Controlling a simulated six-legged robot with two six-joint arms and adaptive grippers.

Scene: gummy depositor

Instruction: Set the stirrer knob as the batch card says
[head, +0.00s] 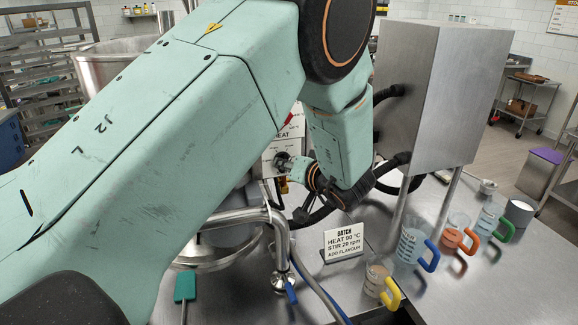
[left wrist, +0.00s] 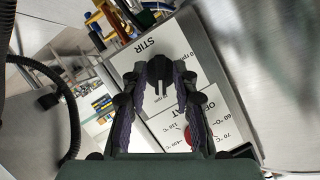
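The batch card (head: 344,243) stands on the steel table in the head view and reads HEAT 90 °C, STIR 20 rpm (its digits are small), ADD FLAVOUR. My left gripper (head: 288,165) is at the control panel, its wrist to the right of it. In the left wrist view its fingers (left wrist: 160,85) frame a dark shape, seemingly the stirrer knob, in front of the white STIR plate (left wrist: 128,62). A 0 rpm mark shows right of the fingers. My right gripper is not visible.
The HEAT plate (left wrist: 212,122) with its red knob (left wrist: 188,134) lies close to my fingers. Jugs with a yellow handle (head: 390,294), blue handle (head: 431,256), orange handle and green handle stand right of the card. A steel cabinet (head: 430,95) rises behind. A pipe (head: 278,240) runs below the panel.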

